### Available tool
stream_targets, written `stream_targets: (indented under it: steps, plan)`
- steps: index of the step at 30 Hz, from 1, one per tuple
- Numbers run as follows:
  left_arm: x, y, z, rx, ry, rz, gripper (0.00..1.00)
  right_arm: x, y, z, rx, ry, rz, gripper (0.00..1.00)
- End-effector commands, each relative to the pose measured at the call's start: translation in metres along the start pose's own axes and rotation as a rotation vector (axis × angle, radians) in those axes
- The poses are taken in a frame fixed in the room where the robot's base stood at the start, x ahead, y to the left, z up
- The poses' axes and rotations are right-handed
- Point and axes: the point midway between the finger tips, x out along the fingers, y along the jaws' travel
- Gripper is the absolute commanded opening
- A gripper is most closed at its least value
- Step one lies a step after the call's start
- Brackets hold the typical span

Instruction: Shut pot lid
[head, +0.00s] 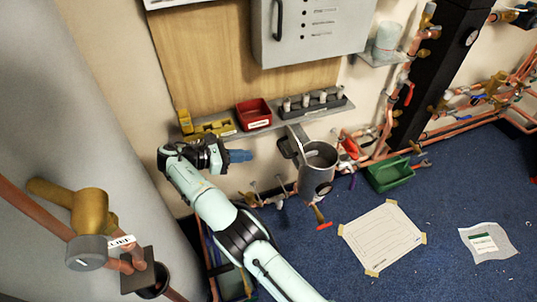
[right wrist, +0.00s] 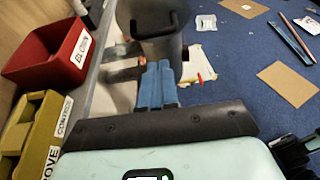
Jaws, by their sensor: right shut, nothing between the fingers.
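The grey metal pot (head: 319,172) stands beside the shelf in the head view, and its round mouth is open. Its lid (head: 299,137) is raised on the left side of the mouth, with a dark handle facing left. In the right wrist view the lid's dark handle (right wrist: 153,24) shows at the top, ahead of my fingers. My right gripper (head: 240,156) is shut and empty, left of the lid and apart from it. Its blue fingers show in the right wrist view (right wrist: 157,84), pointing toward the pot. My left gripper is not in view.
A red bin (head: 254,113), a yellow bin (head: 213,128) and a rack (head: 312,105) stand on the wall shelf behind the gripper. Copper pipes and valves (head: 270,197) run below the pot. A green bin (head: 389,174) stands right of it. The blue floor is mostly clear.

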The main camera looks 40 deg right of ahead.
Motion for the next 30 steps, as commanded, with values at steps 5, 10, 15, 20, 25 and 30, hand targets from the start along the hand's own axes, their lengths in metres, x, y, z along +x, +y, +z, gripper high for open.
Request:
stream_targets:
  steps: [5, 10, 15, 20, 25, 30]
  plan:
    - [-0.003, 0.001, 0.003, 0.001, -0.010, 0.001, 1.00, 0.017, -0.001, 0.001, -0.002, 0.003, -0.002, 0.00]
    - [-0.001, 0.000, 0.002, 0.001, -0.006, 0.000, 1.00, 0.045, -0.001, 0.000, -0.002, 0.003, -0.004, 0.00]
    - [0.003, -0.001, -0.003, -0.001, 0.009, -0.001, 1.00, 0.074, -0.001, -0.001, -0.001, 0.003, -0.003, 0.00]
    - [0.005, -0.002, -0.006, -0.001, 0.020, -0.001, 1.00, 0.089, 0.000, -0.001, 0.000, 0.004, -0.001, 0.00]
    - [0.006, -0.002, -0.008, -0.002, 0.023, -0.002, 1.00, 0.094, 0.000, -0.001, 0.000, 0.004, 0.000, 0.00]
    - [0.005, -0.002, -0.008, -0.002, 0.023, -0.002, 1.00, 0.094, 0.000, -0.001, 0.000, 0.004, 0.000, 0.00]
